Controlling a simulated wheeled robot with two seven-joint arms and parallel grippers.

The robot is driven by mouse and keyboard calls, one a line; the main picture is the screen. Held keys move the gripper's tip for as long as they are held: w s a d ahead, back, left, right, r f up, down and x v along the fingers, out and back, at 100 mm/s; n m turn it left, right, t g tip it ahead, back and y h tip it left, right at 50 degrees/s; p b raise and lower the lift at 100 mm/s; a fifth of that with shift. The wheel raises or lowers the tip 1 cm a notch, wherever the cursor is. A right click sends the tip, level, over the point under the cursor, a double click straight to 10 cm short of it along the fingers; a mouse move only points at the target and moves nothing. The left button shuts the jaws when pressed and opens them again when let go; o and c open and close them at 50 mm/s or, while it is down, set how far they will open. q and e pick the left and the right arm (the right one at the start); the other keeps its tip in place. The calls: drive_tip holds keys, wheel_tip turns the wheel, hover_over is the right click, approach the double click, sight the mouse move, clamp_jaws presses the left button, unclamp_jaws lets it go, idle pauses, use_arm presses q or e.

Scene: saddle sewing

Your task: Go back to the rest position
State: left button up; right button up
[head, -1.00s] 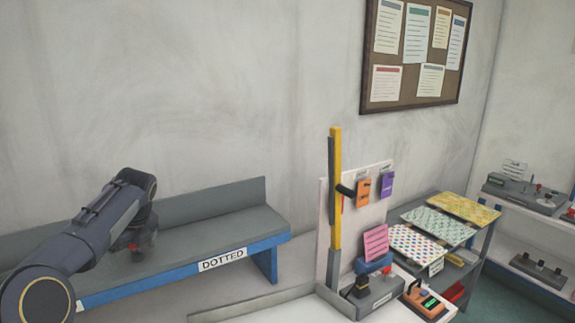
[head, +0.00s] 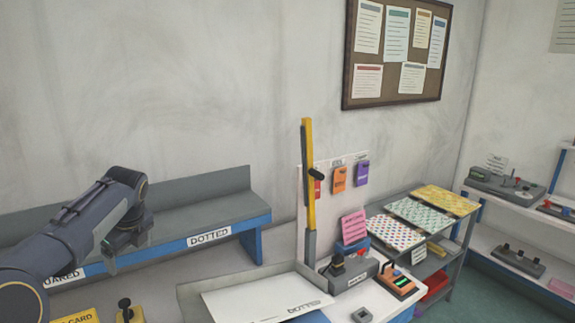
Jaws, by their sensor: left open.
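My left arm comes in from the left. Its gripper (head: 112,262) hangs at the end, in front of the grey bench with the "DOTTED" label (head: 208,238). The gripper is open, and I see nothing held in it. My right gripper is not in view.
A white table holds a flat white sheet (head: 262,300), a yellow upright post (head: 309,180) and an orange device (head: 398,283). A yellow card box (head: 75,316) is at the bottom left. A rack with patterned sheets (head: 396,234) stands right. A notice board (head: 397,52) hangs on the wall.

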use_arm(q)
drive_tip(key=s+d+n+t+h+b, duration=0.1)
drive_tip(key=s+d+n, duration=0.25)
drive_tip(key=s, duration=0.35)
drive_tip(key=s+d+f+n+h+b, duration=0.1)
drive_tip(key=s+d+n+h, duration=0.1)
drive_tip(key=s+n, duration=0.4)
drive_tip(key=s+d+n+t+h+b, duration=0.1)
drive_tip(key=s+d+n, duration=0.2)
drive_tip(key=s, duration=0.5)
drive_tip(key=s+d+f+n+h, duration=0.1)
drive_tip(key=s+d+f+n, duration=0.3)
drive_tip(key=s+f+n, duration=0.1)
drive_tip(key=s+d+f+n+t+h+b, duration=0.1)
drive_tip(key=s+d+f+n, duration=0.3)
drive_tip(key=s, duration=0.6)
drive_tip(key=f+n+h, duration=0.1)
drive_tip(key=n, duration=0.1)
drive_tip(key=shift+d+f+n, duration=0.2)
drive_tip(key=shift+d+n, duration=0.1)
drive_tip(key=shift+n, duration=0.05)
drive_tip(key=shift+c, duration=0.4)
